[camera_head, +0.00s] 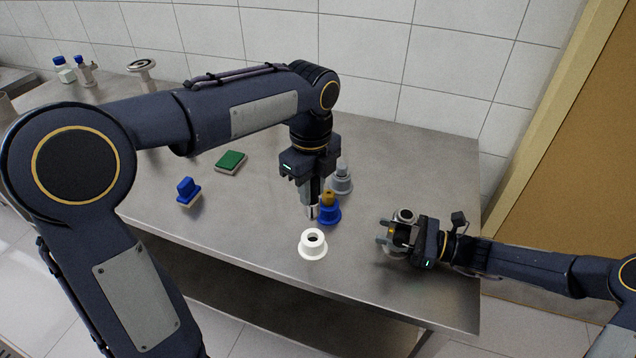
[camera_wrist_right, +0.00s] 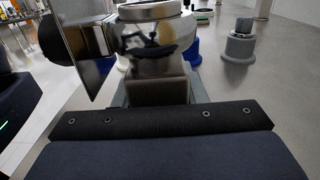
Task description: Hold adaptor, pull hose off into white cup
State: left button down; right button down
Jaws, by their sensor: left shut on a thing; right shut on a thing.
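The white cup (camera_head: 313,253) stands on the steel table near its front edge, with a dark opening on top. My left gripper (camera_head: 312,206) points down just behind and above the white cup. It is shut on a small pale piece at its fingertips; it is mostly hidden, and I cannot tell if it is the hose. My right gripper (camera_head: 389,234) lies low over the table to the right of the cup. It is shut on a round, shiny metal part, seemingly the adaptor (camera_head: 405,215), which also shows close up in the right wrist view (camera_wrist_right: 150,12).
A blue cup (camera_head: 328,217) with a brown-gold piece stands right beside my left fingertips. A grey cup (camera_head: 341,184) is behind it. The front table edge is close to the white cup.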

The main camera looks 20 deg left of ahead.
aim_at(312, 214)
jog(key=shift+f, duration=0.35)
pick_arm(q)
jog(key=shift+f, duration=2.85)
jog(key=shift+f, duration=1)
jog(key=shift+f, duration=0.35)
jog(key=c, duration=1.1)
grip_release()
notch_tip(312, 214, up, 16)
jog(key=shift+s+r, duration=0.1)
